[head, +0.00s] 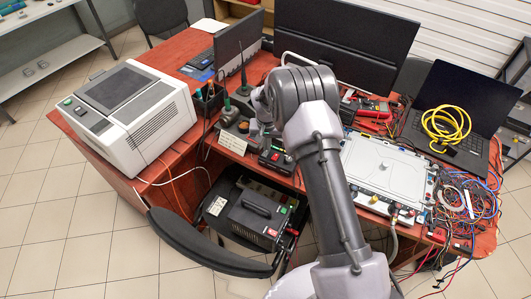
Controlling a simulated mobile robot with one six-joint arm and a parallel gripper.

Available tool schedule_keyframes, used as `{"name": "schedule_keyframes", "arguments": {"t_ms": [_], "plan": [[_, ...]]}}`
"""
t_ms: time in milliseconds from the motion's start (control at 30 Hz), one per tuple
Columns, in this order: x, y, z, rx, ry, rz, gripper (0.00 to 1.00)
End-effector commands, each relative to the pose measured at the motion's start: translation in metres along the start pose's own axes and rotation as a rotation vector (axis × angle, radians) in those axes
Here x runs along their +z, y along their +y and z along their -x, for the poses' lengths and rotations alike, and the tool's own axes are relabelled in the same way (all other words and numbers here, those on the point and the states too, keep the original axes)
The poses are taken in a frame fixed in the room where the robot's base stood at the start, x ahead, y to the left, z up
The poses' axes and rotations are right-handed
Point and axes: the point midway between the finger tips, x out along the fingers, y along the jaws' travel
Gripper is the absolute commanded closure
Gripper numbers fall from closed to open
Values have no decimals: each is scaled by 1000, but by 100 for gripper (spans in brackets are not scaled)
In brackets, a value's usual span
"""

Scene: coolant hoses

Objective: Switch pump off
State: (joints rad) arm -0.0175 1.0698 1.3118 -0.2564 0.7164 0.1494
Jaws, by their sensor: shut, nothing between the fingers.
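My gripper (254,129) is small and partly hidden by my own arm. It is shut and empty, over the table's front middle, close to a small dark box with red and green buttons (276,158). A black unit with a top handle (250,212) stands below the table's front edge. It has a green switch on its right side and a red part beside it. I cannot tell for certain which unit is the pump, or the switch position. A flat silver plate unit (385,172) with brass hose fittings lies right of my arm.
A white instrument (130,112) stands on the red table's left. Monitors (345,35) stand at the back. A laptop with a yellow cable coil (446,126) and tangled wires (470,203) are at right. A black curved chair part (205,245) is in front.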

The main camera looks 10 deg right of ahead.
Motion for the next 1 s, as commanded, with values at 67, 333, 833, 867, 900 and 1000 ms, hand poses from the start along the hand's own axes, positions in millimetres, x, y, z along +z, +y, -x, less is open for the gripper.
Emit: {"name": "schedule_keyframes", "arguments": {"t_ms": [67, 333, 833, 867, 900, 1000], "plan": [[0, 0, -2, 0, 0, 0, 100], [1, 0, -6, 0, 0, 0, 100], [0, 0, 4, 0, 0, 0, 100], [-1, 0, 8, 0, 0, 0, 100], [-2, 0, 13, 0, 0, -1, 100], [-4, 0, 24, 0, 0, -1, 100]]}}
